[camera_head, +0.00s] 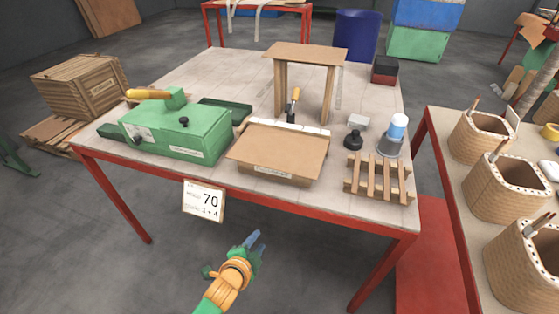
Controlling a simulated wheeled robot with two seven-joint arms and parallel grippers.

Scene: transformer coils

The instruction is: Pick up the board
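A flat brown board (281,148) lies on a low box-like base near the front edge of the table, with a small label on its front side. A second flat brown board (306,54) rests on upright posts behind it. My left gripper (254,243) is in front of the table and below its top, apart from both boards. Its two bluish fingers look slightly apart, with nothing between them. My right gripper is not in view.
On the red-framed table (200,75) a green machine (175,130) stands left of the front board. A wooden slatted rack (378,181) and a grey holder with a white-and-blue cylinder (392,140) stand right. A side table holds woven baskets (508,188).

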